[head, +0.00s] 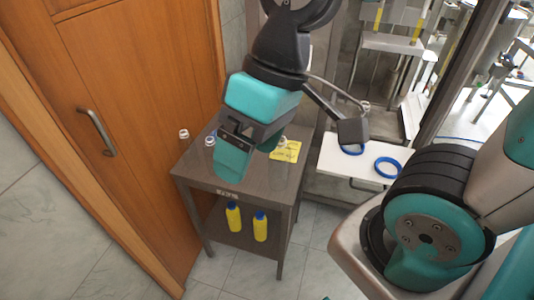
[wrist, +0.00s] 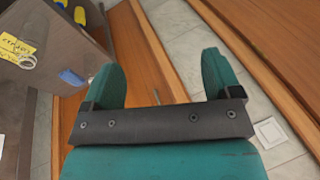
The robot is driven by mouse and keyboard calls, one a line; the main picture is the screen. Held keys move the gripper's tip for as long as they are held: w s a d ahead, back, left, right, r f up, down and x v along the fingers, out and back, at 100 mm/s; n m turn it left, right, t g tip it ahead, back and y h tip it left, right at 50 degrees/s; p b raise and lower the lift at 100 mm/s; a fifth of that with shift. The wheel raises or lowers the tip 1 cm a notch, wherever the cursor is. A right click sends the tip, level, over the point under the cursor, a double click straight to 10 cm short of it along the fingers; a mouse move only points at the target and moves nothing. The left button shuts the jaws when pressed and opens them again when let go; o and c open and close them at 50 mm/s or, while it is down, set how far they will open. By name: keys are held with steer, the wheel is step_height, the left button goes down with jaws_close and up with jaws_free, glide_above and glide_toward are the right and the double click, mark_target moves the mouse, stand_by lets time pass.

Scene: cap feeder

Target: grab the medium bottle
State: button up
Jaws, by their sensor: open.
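Two yellow bottles with dark caps, the left one (head: 233,217) and the right one (head: 260,227), stand on the lower shelf of a dark table. They look about the same size, and I cannot tell which bottle is the medium one. A white cap (head: 184,133), a blue cap (head: 210,141) and a pale cap (head: 282,142) show at the tabletop; whether clear bottles stand under them is unclear. My gripper (head: 232,172) hangs over the table and hides part of its top. In the wrist view my gripper (wrist: 160,72) is open, with nothing between its fingers.
The dark table (head: 190,175) stands beside a wooden door (head: 140,60) with a metal handle (head: 97,132). A yellow label (head: 286,152) lies on the tabletop. A white shelf (head: 340,166) with blue rings (head: 388,167) is to the right. Tiled floor in front is clear.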

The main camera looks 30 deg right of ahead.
steer(key=shift+o, duration=0.8)
steer(key=w+d+f+m+b, duration=0.1)
steer(key=w+d+f+m, duration=0.1)
steer(key=w+d+m, duration=0.2)
steer(key=w+m, duration=0.3)
steer(key=shift+w+f, duration=0.15)
steer(key=shift+w, duration=0.1)
steer(key=m+t+b, duration=0.2)
steer(key=m+b, duration=0.2)
steer(key=m, duration=1.9)
glide_toward(284, 139)
steer(key=shift+m+h, duration=0.3)
steer(key=x, duration=0.5)
steer(key=shift+s+a+f+p, duration=0.2)
steer(key=shift+a+f+p, duration=0.1)
steer(key=shift+p, duration=0.1)
steer(key=shift+w+p+x, duration=0.2)
steer(key=shift+p+x, duration=0.5)
steer(key=shift+x, duration=2.5)
steer(key=shift+a+r, duration=0.1)
steer(key=c, duration=1.2)
